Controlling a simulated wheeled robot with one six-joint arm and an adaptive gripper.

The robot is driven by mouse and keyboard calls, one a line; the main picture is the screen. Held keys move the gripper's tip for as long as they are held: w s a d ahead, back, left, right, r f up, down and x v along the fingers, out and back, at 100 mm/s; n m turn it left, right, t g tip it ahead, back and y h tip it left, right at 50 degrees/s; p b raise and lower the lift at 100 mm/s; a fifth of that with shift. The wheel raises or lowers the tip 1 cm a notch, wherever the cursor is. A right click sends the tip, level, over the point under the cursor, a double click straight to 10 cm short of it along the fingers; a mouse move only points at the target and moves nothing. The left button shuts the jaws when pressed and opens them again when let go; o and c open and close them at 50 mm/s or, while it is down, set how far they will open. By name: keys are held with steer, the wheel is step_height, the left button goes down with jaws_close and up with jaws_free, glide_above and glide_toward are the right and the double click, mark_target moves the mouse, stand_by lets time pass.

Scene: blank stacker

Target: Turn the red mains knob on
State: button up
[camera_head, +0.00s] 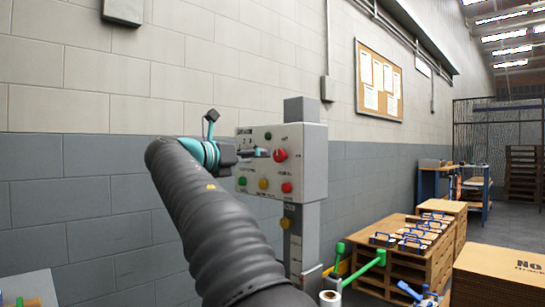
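The grey control box (314,168) stands on a post in front of the wall. Its larger red knob (280,155) is at the upper right of the front face, and a smaller red button (286,188) is below it. I take the larger one to be the mains knob; its label is too small to read. My gripper (258,153) is in front of the box's upper part, just left of the larger red knob. I cannot tell whether it touches the knob. My arm hides part of the box's left side, and the fingers are too small to judge.
Yellow (263,184) and green (242,182) buttons sit low on the box. A pallet stack with blue-handled items (400,262) and a cardboard box (500,275) stand at right. The wall is close behind.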

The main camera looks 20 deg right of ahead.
mark_target(277, 154)
steer(key=x, duration=0.7)
steer(key=c, duration=1.1)
